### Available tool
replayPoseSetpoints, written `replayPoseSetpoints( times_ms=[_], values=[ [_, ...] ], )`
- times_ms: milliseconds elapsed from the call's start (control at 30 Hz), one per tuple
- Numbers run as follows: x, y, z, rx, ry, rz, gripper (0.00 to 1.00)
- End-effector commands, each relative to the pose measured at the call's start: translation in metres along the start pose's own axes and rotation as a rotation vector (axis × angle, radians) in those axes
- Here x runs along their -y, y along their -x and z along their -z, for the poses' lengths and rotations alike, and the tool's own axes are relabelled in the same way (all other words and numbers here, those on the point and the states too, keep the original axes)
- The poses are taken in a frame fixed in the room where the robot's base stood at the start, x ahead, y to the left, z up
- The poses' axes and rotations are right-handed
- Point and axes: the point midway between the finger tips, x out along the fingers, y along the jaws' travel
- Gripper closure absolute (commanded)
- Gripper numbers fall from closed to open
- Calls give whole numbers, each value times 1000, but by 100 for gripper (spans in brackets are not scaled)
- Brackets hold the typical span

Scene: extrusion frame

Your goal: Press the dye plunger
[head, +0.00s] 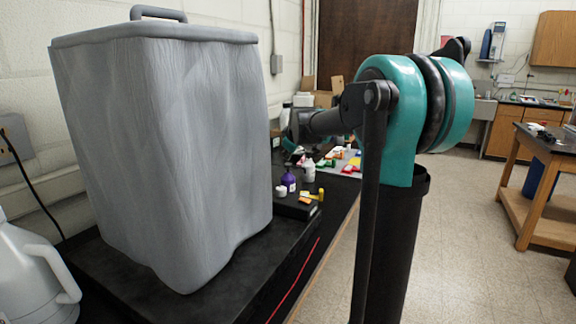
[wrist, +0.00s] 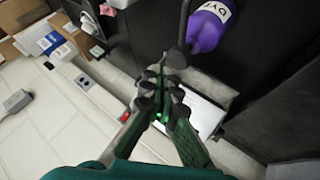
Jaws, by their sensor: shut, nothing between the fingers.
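A purple bottle labelled "DYE" (wrist: 208,26) lies at the upper right of the wrist view, just beyond and to the right of my fingertips. A small purple bottle (head: 289,181) with a white label stands on the black bench in the head view. A dark rod (wrist: 184,28) runs down beside the bottle to near my fingertips; I cannot tell whether it is the plunger or whether they touch. My gripper (wrist: 161,84) has green fingers with dark tips, closed together and empty. In the head view the gripper is not clearly visible.
A large grey lidded container (head: 165,150) stands on the black bench at the left of the head view. A grey jug (head: 35,270) is at the lower left. Small bottles and coloured items (head: 325,165) lie farther along the bench.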

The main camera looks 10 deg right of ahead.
Motion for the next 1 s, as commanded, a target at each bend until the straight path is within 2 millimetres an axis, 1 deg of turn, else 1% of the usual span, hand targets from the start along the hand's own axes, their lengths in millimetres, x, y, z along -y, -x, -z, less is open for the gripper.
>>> replayPoseSetpoints(
  times_ms=[467, 1000],
  values=[
    [4, -6, -4, 0, 0, 0, 100],
    [5, -7, -5, 0, 0, 0, 100]
  ],
)
